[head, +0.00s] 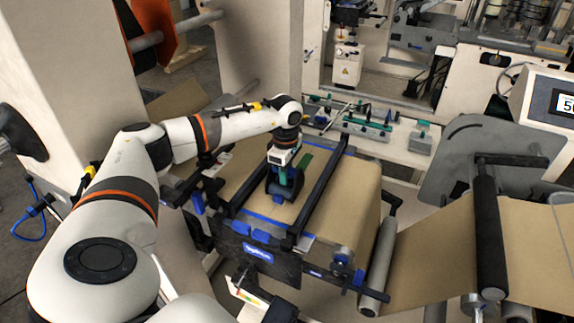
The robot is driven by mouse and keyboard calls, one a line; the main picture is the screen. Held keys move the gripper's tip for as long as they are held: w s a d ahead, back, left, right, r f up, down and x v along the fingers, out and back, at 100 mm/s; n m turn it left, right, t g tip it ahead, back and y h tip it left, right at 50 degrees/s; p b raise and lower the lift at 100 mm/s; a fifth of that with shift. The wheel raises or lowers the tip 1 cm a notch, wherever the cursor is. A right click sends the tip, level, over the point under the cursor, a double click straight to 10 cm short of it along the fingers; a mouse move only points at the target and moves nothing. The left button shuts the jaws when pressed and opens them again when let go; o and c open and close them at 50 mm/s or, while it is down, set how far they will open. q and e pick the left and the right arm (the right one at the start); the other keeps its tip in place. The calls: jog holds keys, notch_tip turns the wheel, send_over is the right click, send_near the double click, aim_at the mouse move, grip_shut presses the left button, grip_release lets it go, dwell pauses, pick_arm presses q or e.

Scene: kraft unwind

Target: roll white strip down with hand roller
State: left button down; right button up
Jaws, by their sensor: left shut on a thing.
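My left gripper (285,168) points down over the brown kraft web (335,205) on the splice table. It is shut on the hand roller (284,190), a dark blue-black tool with a teal handle. The roller is at or just above the web, between the two black rails; I cannot tell whether it touches. My right gripper does not show.
Black rails (322,190) flank the roller. A metal guide roller (378,265) and a black roller (489,235) carry kraft web at the right. A tray with green-handled tools (367,125) stands behind.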

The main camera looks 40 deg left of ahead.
pick_arm(q)
jog(key=shift+s+f, duration=0.15)
jog(key=shift+s, duration=0.05)
jog(key=shift+s+d+f, duration=0.15)
jog(key=shift+s+d, duration=0.05)
jog(key=shift+s, duration=0.25)
jog(key=shift+s+d, duration=0.1)
jog(key=shift+s, duration=0.15)
jog(key=shift+s+d+r+p, duration=0.25)
jog(key=shift+s+d+p, duration=0.2)
jog(key=shift+s+d, duration=0.45)
jog(key=shift+a, duration=0.1)
jog(key=shift+r, duration=0.1)
